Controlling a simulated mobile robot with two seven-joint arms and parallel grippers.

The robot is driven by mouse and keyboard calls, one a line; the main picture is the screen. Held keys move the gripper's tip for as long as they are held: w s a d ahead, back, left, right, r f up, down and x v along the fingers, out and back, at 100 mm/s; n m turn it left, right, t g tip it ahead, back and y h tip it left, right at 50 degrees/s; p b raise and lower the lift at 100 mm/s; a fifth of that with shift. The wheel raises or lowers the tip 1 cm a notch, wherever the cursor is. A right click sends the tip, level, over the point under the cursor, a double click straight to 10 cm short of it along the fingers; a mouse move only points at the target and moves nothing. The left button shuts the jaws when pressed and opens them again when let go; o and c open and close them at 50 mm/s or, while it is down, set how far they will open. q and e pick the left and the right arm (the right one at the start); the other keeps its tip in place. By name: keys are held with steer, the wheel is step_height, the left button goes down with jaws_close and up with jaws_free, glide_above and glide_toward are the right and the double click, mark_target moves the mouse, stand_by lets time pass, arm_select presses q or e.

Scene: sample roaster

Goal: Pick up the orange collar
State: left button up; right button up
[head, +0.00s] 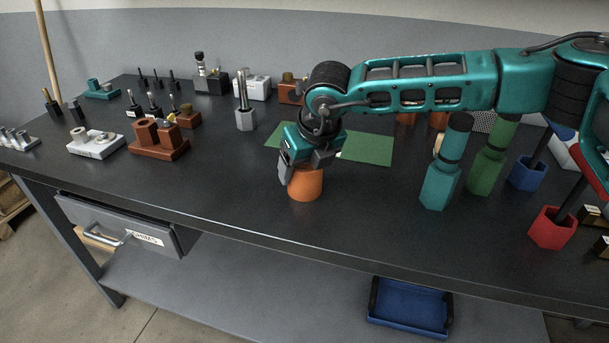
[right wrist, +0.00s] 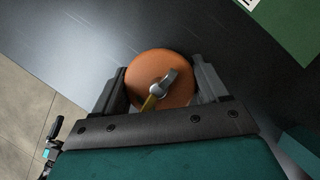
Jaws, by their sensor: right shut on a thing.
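The orange collar (head: 306,186) stands upright on the black bench top near its front edge, below my right gripper (head: 303,167). My right gripper is shut on the collar, with one finger on each side of it; its upper part is partly hidden by the fingers in the head view. In the right wrist view the collar (right wrist: 144,67) shows as a round orange top between the two fingers, with a small grey and yellow part over its middle. I cannot tell whether the collar touches the bench. My left gripper is not in view.
A green mat (head: 368,150) lies just behind. Teal (head: 440,187), green (head: 485,171), blue (head: 527,174) and red (head: 551,229) hex-based tools stand to the right. Brown (head: 160,150) and white (head: 95,145) blocks stand left. A drawer (head: 130,228) is open below the bench; a blue tray (head: 410,306) lies lower.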

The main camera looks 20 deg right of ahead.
steer(key=c, duration=0.6)
steer(key=shift+r, duration=0.15)
steer(key=shift+c, duration=0.2)
